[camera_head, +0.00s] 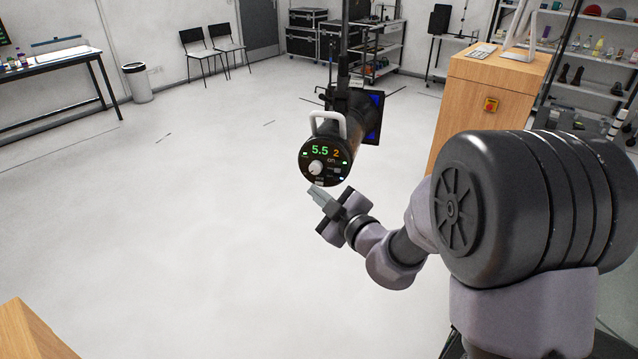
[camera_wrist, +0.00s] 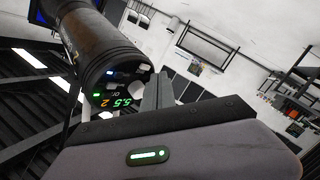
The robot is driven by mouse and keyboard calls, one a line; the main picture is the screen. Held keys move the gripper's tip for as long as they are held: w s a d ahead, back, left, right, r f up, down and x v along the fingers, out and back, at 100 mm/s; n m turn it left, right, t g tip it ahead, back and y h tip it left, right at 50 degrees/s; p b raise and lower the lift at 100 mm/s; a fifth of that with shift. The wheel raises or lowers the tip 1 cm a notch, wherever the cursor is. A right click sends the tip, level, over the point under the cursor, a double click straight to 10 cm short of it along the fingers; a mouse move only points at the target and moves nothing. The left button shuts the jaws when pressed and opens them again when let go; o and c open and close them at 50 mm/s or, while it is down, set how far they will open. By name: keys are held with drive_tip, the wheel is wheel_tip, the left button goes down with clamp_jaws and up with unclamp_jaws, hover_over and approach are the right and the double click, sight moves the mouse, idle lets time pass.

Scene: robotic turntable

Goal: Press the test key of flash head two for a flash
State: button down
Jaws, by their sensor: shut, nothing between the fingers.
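Flash head two (camera_head: 323,159) hangs on a dark stand, its round black back panel facing me. The panel shows a green "5.5", an orange "2", a white knob (camera_head: 316,167), small lit marks and a white handle loop above. Small keys sit around the knob, but I cannot tell which is the test key. My gripper (camera_head: 316,192) is shut and empty, its tips just below the panel's lower edge; I cannot tell whether they touch it. In the wrist view the flash head (camera_wrist: 105,60) appears upside down, left of my fingers (camera_wrist: 158,92).
A wooden desk (camera_head: 484,92) with a red button box (camera_head: 491,104) stands to the right, behind my arm. A wooden corner (camera_head: 30,332) shows at the lower left. The floor left of the flash head is clear.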

drive_tip(key=s, duration=0.1)
drive_tip(key=s+a, duration=0.1)
drive_tip(key=s, duration=0.1)
drive_tip(key=s+p, duration=0.1)
drive_tip(key=shift+s+a+r, duration=0.15)
drive_tip(key=shift+s+r, duration=0.15)
drive_tip(key=shift+r, duration=0.05)
idle(0.3)
